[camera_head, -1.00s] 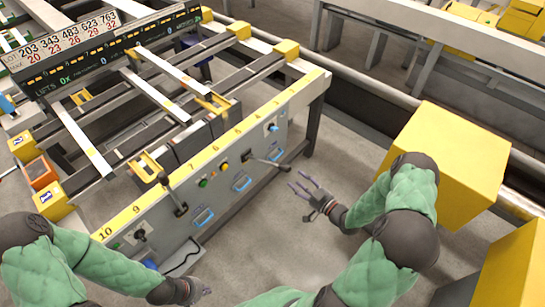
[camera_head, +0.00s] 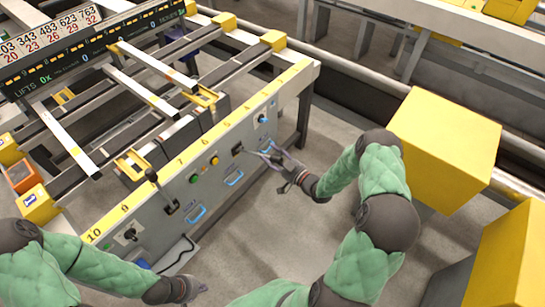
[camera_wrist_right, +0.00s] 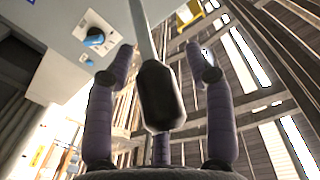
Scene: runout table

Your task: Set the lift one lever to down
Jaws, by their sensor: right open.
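The control panel (camera_head: 220,165) of the runout table runs diagonally through the head view. A lever (camera_head: 256,154) on it sticks out towards my right gripper (camera_head: 284,164). In the right wrist view, its black grip (camera_wrist_right: 161,95) lies between the spread purple fingers of my right gripper (camera_wrist_right: 161,72), which is open. I see no clear finger contact. A second lever (camera_head: 154,178) with a black knob stands up further left on the panel. Lever labels are too small to read. My left gripper (camera_head: 193,289) is low in the head view, away from the panel; its fingers are unclear.
Green (camera_head: 194,179) and orange (camera_head: 214,160) buttons and blue handles (camera_head: 234,178) sit on the panel near the levers. A yellow box (camera_head: 445,145) stands right of my right arm.

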